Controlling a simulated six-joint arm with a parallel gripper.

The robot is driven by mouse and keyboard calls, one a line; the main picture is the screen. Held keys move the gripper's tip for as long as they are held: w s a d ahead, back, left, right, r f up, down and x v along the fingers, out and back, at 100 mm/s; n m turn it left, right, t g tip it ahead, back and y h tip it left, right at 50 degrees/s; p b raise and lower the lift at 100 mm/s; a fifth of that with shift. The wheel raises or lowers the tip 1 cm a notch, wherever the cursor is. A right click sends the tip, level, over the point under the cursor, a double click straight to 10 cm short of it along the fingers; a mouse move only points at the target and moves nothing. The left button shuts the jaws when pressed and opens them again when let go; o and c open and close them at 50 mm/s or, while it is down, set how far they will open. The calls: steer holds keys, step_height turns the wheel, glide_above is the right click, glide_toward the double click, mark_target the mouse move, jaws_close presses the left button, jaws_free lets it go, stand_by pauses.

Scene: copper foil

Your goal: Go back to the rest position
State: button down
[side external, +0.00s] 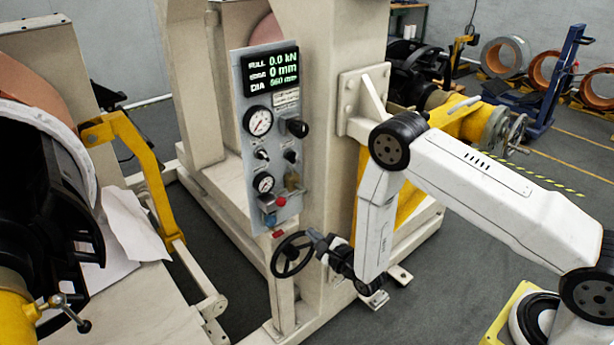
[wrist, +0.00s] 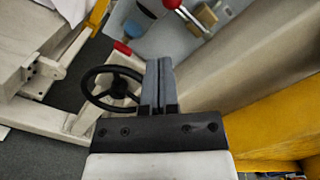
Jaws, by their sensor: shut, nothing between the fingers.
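My gripper (side external: 318,240) is the dark part at the end of my white arm, in front of the machine's column and just right of a black handwheel (side external: 291,254). In the wrist view, the two grey fingers (wrist: 158,75) stand side by side, pressed together with nothing between them. The handwheel (wrist: 98,90) shows just left of the fingers there. Part of its right rim is close to the fingers, and I cannot tell whether they touch.
A grey control panel (side external: 277,95) with a lit display, gauges and a red button (side external: 281,201) stands above the handwheel. The cream column (side external: 330,120) rises behind my arm. A yellow lever arm (side external: 140,160) is at left. Open grey floor (side external: 470,250) lies below my arm.

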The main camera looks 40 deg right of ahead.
steer(key=s+d+r+n+g, duration=0.2)
steer(key=s+r+n+g, duration=0.2)
steer(key=r+n+g, duration=0.75)
steer(key=s+d+r+n+g, duration=0.1)
steer(key=s+n+g, duration=0.1)
steer(key=s+n, duration=0.5)
steer(key=s+d+r+n+g, duration=0.1)
steer(key=s+r+n+g, duration=0.1)
steer(key=s+n, duration=0.5)
steer(key=s, duration=0.3)
steer(key=shift+s+n+h, duration=0.2)
steer(key=shift+n+h, duration=0.1)
steer(key=shift+n, duration=0.05)
